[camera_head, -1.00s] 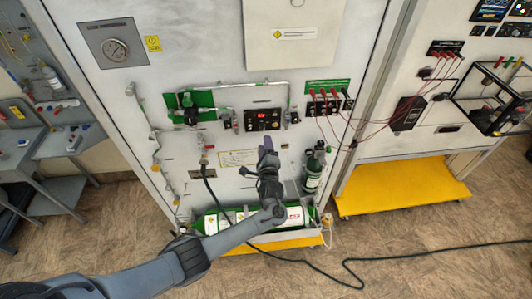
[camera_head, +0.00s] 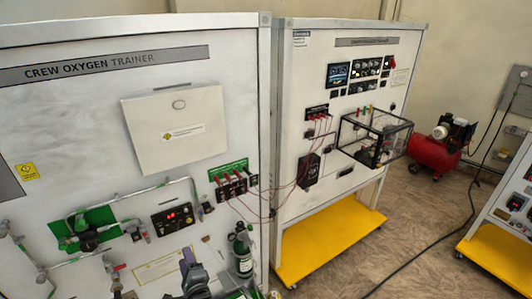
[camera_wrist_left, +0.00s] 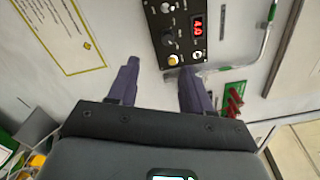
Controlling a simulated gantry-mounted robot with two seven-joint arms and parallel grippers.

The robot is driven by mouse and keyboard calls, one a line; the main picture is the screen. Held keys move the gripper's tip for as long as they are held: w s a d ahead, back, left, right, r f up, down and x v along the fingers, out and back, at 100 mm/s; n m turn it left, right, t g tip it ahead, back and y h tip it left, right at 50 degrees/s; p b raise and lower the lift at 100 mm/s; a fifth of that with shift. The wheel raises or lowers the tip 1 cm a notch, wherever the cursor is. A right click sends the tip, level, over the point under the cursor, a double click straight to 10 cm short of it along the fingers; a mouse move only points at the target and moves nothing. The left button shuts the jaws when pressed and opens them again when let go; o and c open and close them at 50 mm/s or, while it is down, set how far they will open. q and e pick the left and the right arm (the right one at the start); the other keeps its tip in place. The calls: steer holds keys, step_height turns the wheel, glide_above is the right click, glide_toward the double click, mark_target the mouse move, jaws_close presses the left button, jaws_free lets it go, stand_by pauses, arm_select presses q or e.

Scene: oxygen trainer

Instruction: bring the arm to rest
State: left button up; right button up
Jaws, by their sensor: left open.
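My left gripper (camera_head: 194,273) shows at the bottom of the head view, in front of the lower part of the crew oxygen trainer panel (camera_head: 70,120). In the left wrist view my left gripper (camera_wrist_left: 157,80) is open, with its two fingers apart and nothing between them. The fingers point at the panel face, close to a black control box (camera_wrist_left: 180,35) with a red lit display. The same control box (camera_head: 173,218) shows in the head view above the gripper. Most of my left arm is below the head view. My right gripper is not in view.
A green cylinder (camera_head: 242,252) stands right of the gripper. Red leads (camera_head: 262,207) run from the green-labelled jacks to the second panel (camera_head: 300,90), which has a yellow base (camera_head: 330,247). A red compressor (camera_head: 432,155) stands at the back right. Floor (camera_head: 405,225) is open between the stands.

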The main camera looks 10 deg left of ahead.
arm_select(q)
steer(key=s+d+f+g+h+p, duration=0.2)
steer(key=s+f+g+h, duration=0.1)
steer(key=s+f, duration=1.25)
steer(key=s+d+r+n+g+h, duration=0.25)
steer(key=s+d+h, duration=0.3)
steer(key=s, duration=0.45)
steer(key=s+d+r+n+g+h+p, duration=0.1)
steer(key=s+d+r+n+g+h, duration=0.1)
steer(key=s+d+r+n, duration=0.4)
steer(key=s+d+r+n+g+h, duration=0.2)
steer(key=s+r+n, duration=0.15)
steer(key=r, duration=0.55)
step_height(320, 180, down, 32)
steer(key=b, duration=3.2)
steer(key=shift+s+d+f, duration=0.15)
steer(key=shift+s+f, duration=0.05)
steer(key=shift+s, duration=0.25)
